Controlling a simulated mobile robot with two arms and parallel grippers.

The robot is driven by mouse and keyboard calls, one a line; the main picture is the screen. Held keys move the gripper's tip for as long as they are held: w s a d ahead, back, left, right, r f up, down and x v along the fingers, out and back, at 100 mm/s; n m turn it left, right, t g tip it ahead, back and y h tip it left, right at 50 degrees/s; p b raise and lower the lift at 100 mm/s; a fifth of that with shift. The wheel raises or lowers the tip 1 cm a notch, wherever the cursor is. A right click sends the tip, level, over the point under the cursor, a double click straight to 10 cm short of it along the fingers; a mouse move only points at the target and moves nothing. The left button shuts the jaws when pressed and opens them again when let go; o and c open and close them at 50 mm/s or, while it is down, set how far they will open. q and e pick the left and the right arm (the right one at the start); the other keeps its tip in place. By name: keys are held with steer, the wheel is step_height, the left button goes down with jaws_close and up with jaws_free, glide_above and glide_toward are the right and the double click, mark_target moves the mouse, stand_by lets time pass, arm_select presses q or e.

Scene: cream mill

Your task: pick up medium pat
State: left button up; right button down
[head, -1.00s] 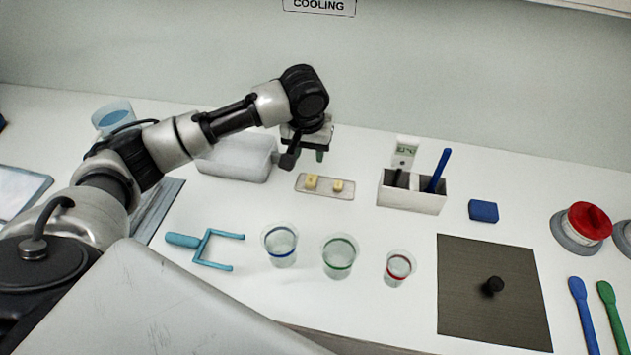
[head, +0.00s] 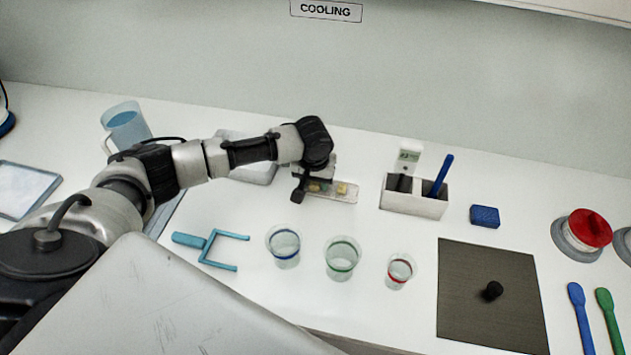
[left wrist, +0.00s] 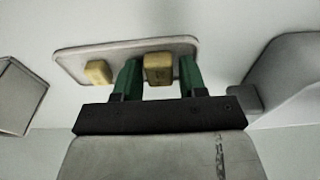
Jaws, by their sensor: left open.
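Two pale yellow pats sit on a small light tray (head: 345,197) in the middle of the counter. One pat (left wrist: 158,68), the slightly larger-looking one, lies between the green fingers of my left gripper (left wrist: 159,75) in the left wrist view. The other pat (left wrist: 98,72) is outside the fingers; in the head view it shows to the right of the gripper (head: 341,188). My left gripper is open and low over the tray's left part, and it partly hides the near pat in the head view. I cannot tell whether the fingers touch it. My right gripper is not in view.
A white divided holder (head: 412,203) with a blue-handled tool stands right of the tray. A pale tub (head: 255,172) is behind my left arm. Three cups, with blue (head: 284,247), green (head: 342,260) and red (head: 399,272) bands, stand in front, beside a blue fork-shaped tool (head: 207,247).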

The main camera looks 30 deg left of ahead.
arm_select(q)
steer(key=c, duration=0.7)
steer(key=shift+o, duration=0.2)
steer(key=shift+r, duration=0.15)
